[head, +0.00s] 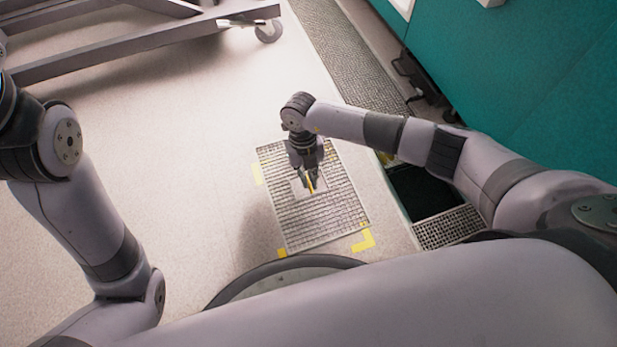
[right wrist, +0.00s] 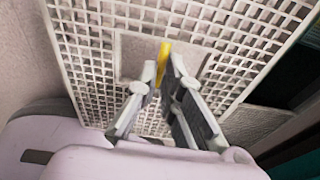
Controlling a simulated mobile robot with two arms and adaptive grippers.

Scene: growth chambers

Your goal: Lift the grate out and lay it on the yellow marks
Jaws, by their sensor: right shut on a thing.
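The grate (head: 342,213) is a pale metal grid with a solid plate in its middle. In the head view it is over the floor left of the open pit, roughly between the yellow corner marks (head: 366,241). My right gripper (head: 310,184) is shut on the thin yellow handle at the grate's middle. The right wrist view shows the fingertips (right wrist: 164,78) close around the yellow handle (right wrist: 164,54), with the grate (right wrist: 84,62) behind. Whether the grate touches the floor I cannot tell. My left gripper is out of view.
A dark open pit (head: 422,192) lies right of the grate, in a channel with a far grating (head: 345,50) and a near one (head: 448,228). A wheeled grey frame (head: 140,42) stands at the upper left. A teal wall (head: 520,65) is at right. Floor to the left is clear.

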